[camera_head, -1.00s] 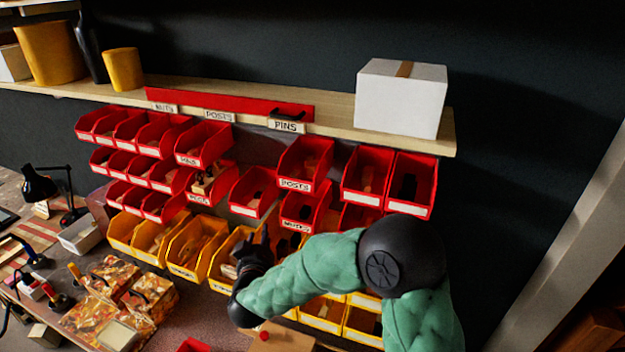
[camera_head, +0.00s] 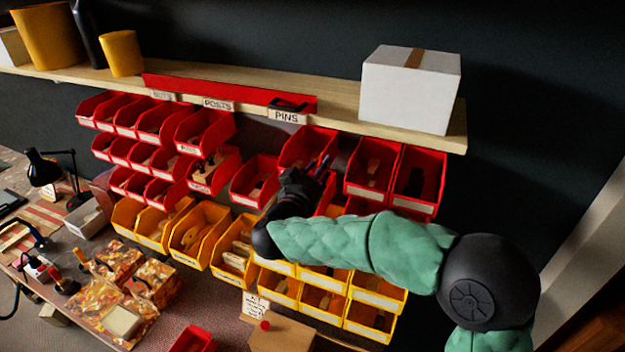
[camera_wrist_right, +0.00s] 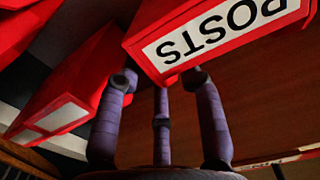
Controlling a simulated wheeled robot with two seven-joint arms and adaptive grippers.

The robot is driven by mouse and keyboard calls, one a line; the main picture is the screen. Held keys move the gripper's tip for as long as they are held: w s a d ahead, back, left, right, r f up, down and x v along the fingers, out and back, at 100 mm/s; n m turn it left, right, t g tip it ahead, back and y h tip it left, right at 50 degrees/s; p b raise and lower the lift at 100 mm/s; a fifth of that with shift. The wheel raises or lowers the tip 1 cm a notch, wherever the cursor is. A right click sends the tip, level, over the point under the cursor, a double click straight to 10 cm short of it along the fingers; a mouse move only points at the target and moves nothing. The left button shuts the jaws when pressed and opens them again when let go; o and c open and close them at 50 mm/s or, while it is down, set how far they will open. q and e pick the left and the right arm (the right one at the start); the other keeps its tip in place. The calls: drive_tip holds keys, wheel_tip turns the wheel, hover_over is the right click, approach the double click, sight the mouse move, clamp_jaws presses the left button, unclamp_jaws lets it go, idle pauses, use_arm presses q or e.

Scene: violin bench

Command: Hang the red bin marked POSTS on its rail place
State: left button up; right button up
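The red POSTS bin (camera_head: 306,146) hangs in the top row under the PINS sign (camera_head: 287,117); my right gripper covers its front. In the right wrist view its white POSTS label (camera_wrist_right: 225,32) shows upside down and close. My right gripper (camera_head: 316,170) is just in front of it, empty, with its purple fingers (camera_wrist_right: 160,100) spread. The fingertips come up to the bin's front and underside; I cannot tell if they touch. A POSTS sign (camera_head: 217,104) is on the shelf edge further left, above another red bin (camera_head: 203,131). My left gripper is out of view.
Red bins (camera_head: 372,170) hang close to the right, and smaller red bins (camera_head: 255,182) to the left. Yellow bins (camera_head: 198,236) hang below. A shelf (camera_head: 345,110) with a white box (camera_head: 410,90) juts out above. A red bin (camera_head: 193,340) sits on the bench below.

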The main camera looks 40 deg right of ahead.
drive_tip(key=shift+x, duration=2.45)
drive_tip(key=shift+w, duration=0.1)
clamp_jaws()
